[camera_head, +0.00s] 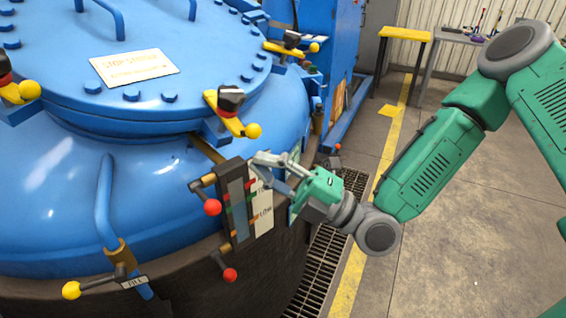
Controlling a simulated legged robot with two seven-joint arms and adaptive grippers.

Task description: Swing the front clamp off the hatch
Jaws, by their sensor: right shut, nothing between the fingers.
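The blue round hatch (135,62) fills the upper left, with bolts around its rim and a label plate on top. The front clamp (230,112), yellow with a dark knob and a yellow ball end, sits at the hatch's near right rim. Other similar clamps show at the far rim (290,46) and at the left edge (18,90). My right gripper (262,168) is shut and empty. It appears below and right of the front clamp, in front of the gauge panel, apart from the clamp. My left gripper is not in view.
A gauge panel (238,205) with red-knobbed levers stands on the furnace side under the front clamp. A blue pipe with a yellow-knobbed valve handle (98,287) is at lower left. A floor grate (322,258) and open floor (470,230) lie to the right.

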